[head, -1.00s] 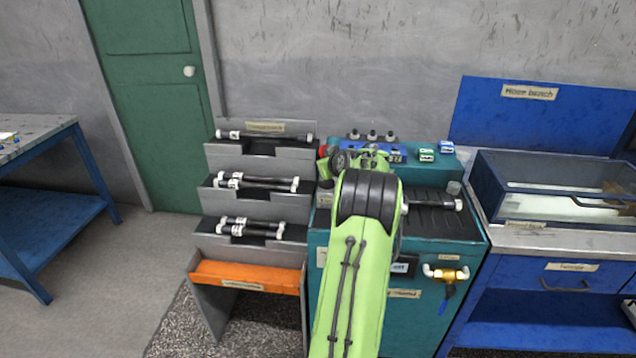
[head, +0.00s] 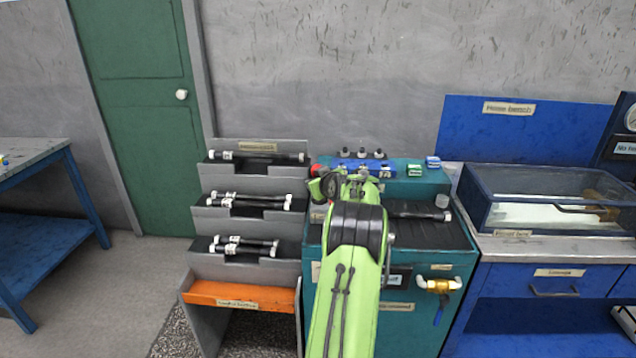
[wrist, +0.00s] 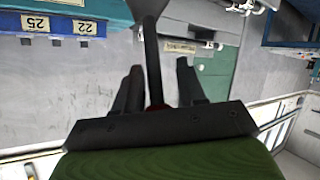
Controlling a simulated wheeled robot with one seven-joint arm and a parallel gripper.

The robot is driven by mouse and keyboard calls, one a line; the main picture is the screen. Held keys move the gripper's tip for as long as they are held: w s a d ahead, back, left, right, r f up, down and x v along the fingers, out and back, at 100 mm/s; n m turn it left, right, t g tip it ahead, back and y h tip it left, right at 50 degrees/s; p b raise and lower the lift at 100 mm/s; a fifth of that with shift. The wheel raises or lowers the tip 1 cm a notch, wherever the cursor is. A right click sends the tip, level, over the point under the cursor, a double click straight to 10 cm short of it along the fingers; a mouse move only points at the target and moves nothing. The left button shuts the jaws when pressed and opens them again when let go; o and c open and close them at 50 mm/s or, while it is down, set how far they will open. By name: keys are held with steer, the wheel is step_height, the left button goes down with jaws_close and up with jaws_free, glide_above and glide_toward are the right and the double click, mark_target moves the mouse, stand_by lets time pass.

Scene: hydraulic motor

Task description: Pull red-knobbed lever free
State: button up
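In the wrist view, a dark lever shaft (wrist: 152,55) runs between the two black fingers of my gripper (wrist: 158,66). The fingers stand apart. The left finger is close to the shaft, and a gap shows between the shaft and the right finger. A sliver of dark red (wrist: 155,107), seemingly the knob, shows between the finger bases. In the head view, a red round knob (head: 314,170) shows at the left end of the teal machine (head: 432,262), beside the end of my green arm. My arm hides the fingers there.
A grey rack (head: 247,222) with several black cylinders and an orange tray (head: 238,295) stands left of the machine. A blue bench (head: 560,262) with a clear-lidded box (head: 545,205) stands right. A yellow valve (head: 438,285) projects from the machine's front.

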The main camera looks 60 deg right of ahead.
steer(key=shift+s+d, duration=0.1)
steer(key=shift+s+r, duration=0.1)
steer(key=shift+s, duration=0.05)
steer(key=p+v, duration=0.1)
steer(key=v, duration=1.4)
steer(key=shift+a, duration=0.2)
steer(key=shift+r, duration=0.1)
